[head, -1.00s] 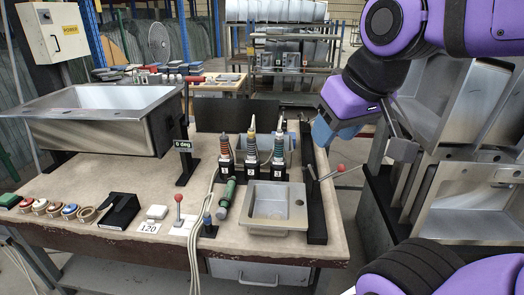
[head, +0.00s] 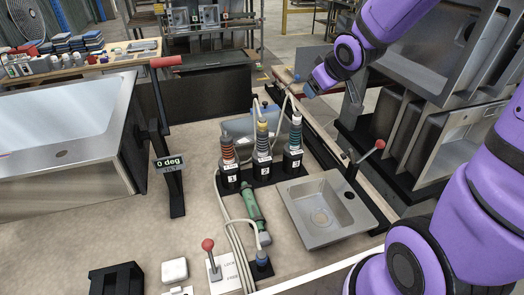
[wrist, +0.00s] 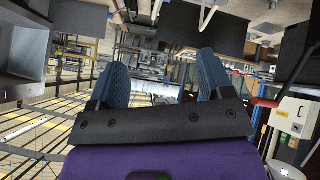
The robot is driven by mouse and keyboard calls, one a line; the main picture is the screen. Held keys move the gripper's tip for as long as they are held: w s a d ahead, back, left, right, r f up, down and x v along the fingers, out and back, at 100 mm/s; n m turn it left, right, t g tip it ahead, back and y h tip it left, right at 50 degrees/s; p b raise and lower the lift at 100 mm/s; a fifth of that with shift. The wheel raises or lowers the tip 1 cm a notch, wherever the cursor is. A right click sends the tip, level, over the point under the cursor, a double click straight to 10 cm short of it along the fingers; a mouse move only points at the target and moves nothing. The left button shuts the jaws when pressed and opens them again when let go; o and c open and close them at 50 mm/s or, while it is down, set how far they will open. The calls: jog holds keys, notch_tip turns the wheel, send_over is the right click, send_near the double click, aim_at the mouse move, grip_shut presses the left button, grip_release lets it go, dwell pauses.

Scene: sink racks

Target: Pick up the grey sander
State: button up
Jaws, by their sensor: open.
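Three upright hand tools stand in black numbered holders in the head view. The tool in holder 3 (head: 296,132) has a pale grey top and dark teal bands, and looks the greyest. The tool in holder 1 (head: 228,150) has orange bands, and the one in holder 2 (head: 262,138) has yellow bands. Which one is the grey sander is not certain. My gripper (head: 310,88) is above and behind holder 3, apart from the tools. In the wrist view its blue fingers (wrist: 162,82) are spread with nothing between them.
A small steel sink (head: 335,222) lies right of the holders, beside a red-knobbed lever (head: 379,145). A green cylindrical tool (head: 252,206) lies in front of the holders. A large sink (head: 60,150) stands at left near a 0 deg sign (head: 168,162). Cables run between the tools.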

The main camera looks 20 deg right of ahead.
jog(key=w+f+n+y, duration=0.1)
jog(key=w+f, duration=0.3)
jog(key=f, duration=0.1)
jog(key=n+t+y, duration=0.2)
jog(key=n+y, duration=0.1)
jog(key=y, duration=0.5)
send_near(263, 141)
jog(key=w+f, duration=0.1)
jog(key=f, duration=0.1)
jog(key=x, duration=1)
jog(key=shift+w+d, duration=0.25)
jog(key=shift+w, duration=0.25)
jog(key=c, duration=1.3)
jog(key=shift+o, duration=0.2)
jog(key=shift+r, duration=0.1)
